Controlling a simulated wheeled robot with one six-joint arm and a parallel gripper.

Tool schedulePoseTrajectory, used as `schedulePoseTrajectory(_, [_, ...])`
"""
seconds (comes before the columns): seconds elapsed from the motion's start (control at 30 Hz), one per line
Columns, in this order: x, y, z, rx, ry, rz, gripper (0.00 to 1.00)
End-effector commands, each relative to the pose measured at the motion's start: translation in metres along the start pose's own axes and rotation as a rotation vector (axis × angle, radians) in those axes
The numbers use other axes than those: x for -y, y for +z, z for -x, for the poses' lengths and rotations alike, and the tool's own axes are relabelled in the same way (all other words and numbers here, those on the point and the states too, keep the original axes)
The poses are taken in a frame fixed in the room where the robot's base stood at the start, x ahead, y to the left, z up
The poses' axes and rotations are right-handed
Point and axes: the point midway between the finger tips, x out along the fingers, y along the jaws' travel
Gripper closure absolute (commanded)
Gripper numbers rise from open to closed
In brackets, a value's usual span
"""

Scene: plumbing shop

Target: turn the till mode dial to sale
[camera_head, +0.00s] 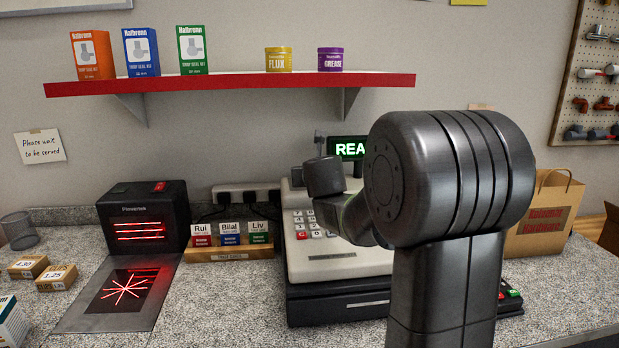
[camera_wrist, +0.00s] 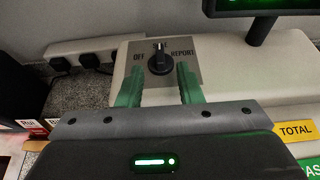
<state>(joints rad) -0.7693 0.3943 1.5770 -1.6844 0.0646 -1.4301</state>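The till (camera_head: 340,262) stands on the counter behind my arm, which hides much of its right side. Its mode dial (camera_wrist: 159,63) is a black knob on a grey plate (camera_wrist: 193,71) in the wrist view. OFF is printed left of the knob and REPORT right of it. The knob's pointer seems to point up, toward that label. My gripper (camera_wrist: 159,72) is open, with one green finger on either side of the knob's near side. I see no clear contact. The dial is hidden in the head view.
A green-lit till display (camera_head: 348,148) reads "REA", the rest covered. A power strip (camera_wrist: 85,52) lies left of the till. A card rack (camera_head: 230,253) and a scanner (camera_head: 143,217) stand to the left. A red-edged shelf (camera_head: 240,83) hangs above. A paper bag (camera_head: 543,215) stands right.

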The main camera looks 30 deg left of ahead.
Motion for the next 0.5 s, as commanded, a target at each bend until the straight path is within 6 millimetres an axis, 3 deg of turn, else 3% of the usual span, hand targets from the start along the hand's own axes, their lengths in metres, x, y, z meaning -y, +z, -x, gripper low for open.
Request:
schedulePoseTrajectory(0.3, [0.0,0.003,0.065,0.002,0.0,0.001,0.67])
schedulePoseTrajectory(0.5, [-0.001,0.002,0.087,0.001,0.001,0.0,0.67])
